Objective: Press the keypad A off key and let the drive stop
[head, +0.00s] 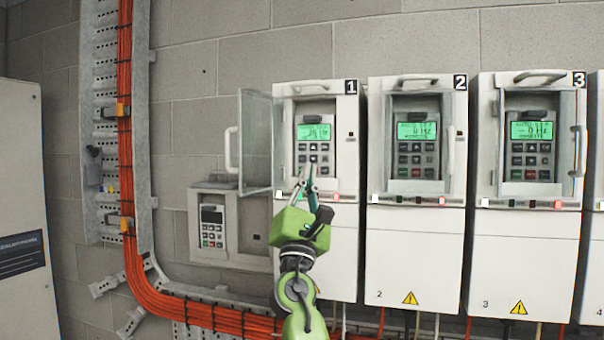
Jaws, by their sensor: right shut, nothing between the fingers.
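Drive 1 (341,240) is a white unit with its clear hinged door (258,140) swung open to the left. Its keypad (314,133) has a lit green display, and the digits are too small to read surely. I see no letter A on any keypad. My right gripper (307,176) is shut and empty, pointing up at the lower part of drive 1's keypad. It hides the bottom keys, and I cannot tell whether its tips touch one. A red light (336,197) shows on drive 1's lower strip. My left gripper is out of view.
Drive 2 (414,250) and drive 3 (520,260) stand to the right with lit keypads. A small wall box (230,255) with a dark-screened keypad (212,226) is left of drive 1. Orange cables (127,180) run down the wall. A grey cabinet (22,180) stands far left.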

